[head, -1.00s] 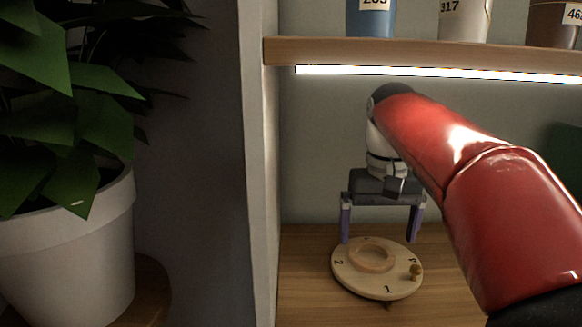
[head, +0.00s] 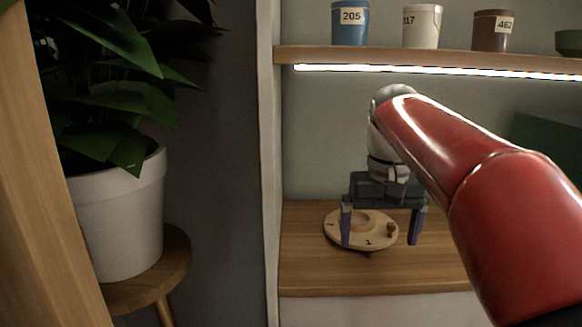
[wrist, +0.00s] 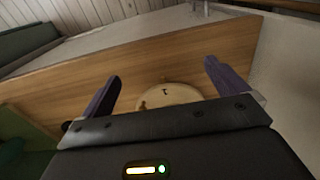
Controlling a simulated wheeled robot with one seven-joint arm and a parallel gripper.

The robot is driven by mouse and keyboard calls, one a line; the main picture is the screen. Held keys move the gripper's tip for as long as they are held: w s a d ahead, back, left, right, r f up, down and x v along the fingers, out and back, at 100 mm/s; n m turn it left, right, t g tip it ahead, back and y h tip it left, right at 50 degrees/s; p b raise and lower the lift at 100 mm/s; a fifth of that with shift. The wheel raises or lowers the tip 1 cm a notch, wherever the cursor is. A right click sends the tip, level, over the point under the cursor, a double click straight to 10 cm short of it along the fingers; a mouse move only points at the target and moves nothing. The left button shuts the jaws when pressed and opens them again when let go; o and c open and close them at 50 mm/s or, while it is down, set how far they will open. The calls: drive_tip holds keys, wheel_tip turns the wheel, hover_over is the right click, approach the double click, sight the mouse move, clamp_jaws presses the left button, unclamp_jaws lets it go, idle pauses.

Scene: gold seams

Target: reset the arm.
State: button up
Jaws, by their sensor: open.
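My gripper (head: 383,232) hangs from my red arm, jaws pointing down and spread wide with nothing between them. In the head view it is in front of a round wooden dial (head: 358,243) with numbers, a raised ring and a small knob, lying on the wooden counter (head: 310,272). The left finger overlaps the dial's near part in the picture; I cannot tell any contact. In the wrist view the two purple fingers (wrist: 160,85) stand apart, and the dial (wrist: 170,96) shows between them, partly hidden by the gripper body.
A shelf (head: 420,57) with a lit strip runs above, holding a blue cup (head: 350,30), a white cup (head: 422,35) and a brown cup (head: 493,38). A potted plant (head: 120,225) on a wooden stool is at left, beyond a wall edge (head: 268,180).

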drive_tip(key=s+f+t, duration=0.5)
drive_tip(key=s+f, duration=1)
drive_tip(key=s, duration=0.1)
drive_tip(key=shift+s, duration=0.3)
